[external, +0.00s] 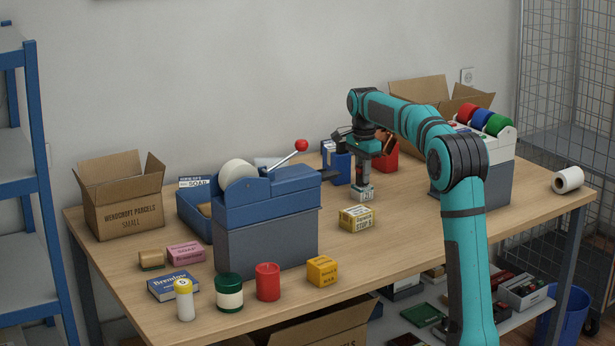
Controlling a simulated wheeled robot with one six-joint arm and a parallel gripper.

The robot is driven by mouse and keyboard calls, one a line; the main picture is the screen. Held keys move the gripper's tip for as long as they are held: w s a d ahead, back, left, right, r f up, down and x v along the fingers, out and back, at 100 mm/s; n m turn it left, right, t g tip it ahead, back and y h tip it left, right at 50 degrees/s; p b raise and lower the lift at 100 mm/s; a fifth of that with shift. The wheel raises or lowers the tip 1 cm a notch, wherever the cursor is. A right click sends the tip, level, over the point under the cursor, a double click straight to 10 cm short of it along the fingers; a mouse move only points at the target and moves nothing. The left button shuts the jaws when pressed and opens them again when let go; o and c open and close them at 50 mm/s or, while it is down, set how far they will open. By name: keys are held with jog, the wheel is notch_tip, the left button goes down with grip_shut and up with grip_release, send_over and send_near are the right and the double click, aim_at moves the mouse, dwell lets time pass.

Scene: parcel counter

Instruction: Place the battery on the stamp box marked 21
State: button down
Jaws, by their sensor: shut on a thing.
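My gripper (363,182) points down over the back middle of the table and is shut on the battery, which is small and mostly hidden by the fingers.
A blue tape machine (267,200) with a red-knobbed lever stands left. Behind my gripper are a blue holder (338,162) and a red container (386,157). A grey-white dispenser (490,180) stands right. The table front right of the yellow box (322,271) is clear.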

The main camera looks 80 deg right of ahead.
jog(key=shift+f, duration=0.15)
jog(key=c, duration=1.3)
grip_release()
notch_tip(320, 180, up, 12)
jog(key=shift+r, duration=0.15)
jog(key=shift+o, duration=0.5)
